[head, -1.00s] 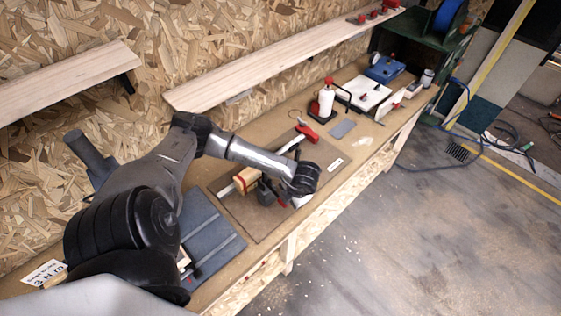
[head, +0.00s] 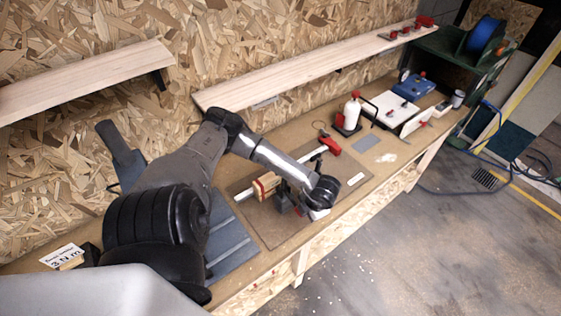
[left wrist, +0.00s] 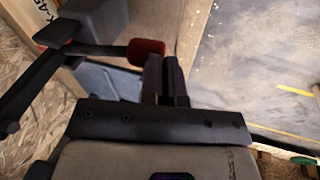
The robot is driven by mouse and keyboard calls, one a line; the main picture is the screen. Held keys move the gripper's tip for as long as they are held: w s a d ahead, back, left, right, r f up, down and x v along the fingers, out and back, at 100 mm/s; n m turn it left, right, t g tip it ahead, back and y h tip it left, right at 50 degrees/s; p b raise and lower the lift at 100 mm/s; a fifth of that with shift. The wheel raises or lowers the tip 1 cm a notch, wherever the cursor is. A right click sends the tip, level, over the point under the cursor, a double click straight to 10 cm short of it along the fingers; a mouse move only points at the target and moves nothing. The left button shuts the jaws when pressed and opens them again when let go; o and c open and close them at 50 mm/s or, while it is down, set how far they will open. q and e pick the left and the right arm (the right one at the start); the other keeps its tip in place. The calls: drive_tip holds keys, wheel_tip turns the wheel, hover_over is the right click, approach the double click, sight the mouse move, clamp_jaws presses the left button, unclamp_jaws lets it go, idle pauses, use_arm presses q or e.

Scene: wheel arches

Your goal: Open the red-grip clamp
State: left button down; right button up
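The clamp (head: 306,157) lies across a brown board (head: 264,228) on the bench. It has a pale bar, a red part at its far end and a wooden block (head: 266,184) near its other end. In the left wrist view, a red grip (left wrist: 146,50) shows at the end of a dark rod. My left gripper is over the near side of the clamp in the head view, its fingers hidden there. In the left wrist view its two dark fingers (left wrist: 165,80) are together, just right of the red grip, with nothing seen between them. My right gripper is out of view.
A white bottle (head: 351,113) in a red-and-black stand, a grey plate (head: 365,145) and a white box (head: 391,107) stand farther along the bench. A blue-grey slotted plate (head: 234,240) lies nearer. A wooden shelf (head: 290,72) runs above. The floor (head: 400,250) at right is open.

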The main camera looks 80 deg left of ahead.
use_arm(q)
drive_tip(key=shift+s+a+f, duration=0.1)
drive_tip(key=shift+s+f, duration=0.1)
drive_tip(key=shift+f, duration=0.25)
drive_tip(key=a+p+v, duration=0.1)
drive_tip(key=p+v, duration=0.3)
drive_tip(key=v, duration=0.2)
drive_tip(key=w+d+r+b, duration=0.1)
drive_tip(key=w+d+b, duration=0.2)
drive_tip(key=w+d, duration=0.2)
drive_tip(key=shift+d+r+b, duration=0.35)
drive_tip(key=shift+d, duration=1.35)
drive_tip(key=shift+w, duration=0.1)
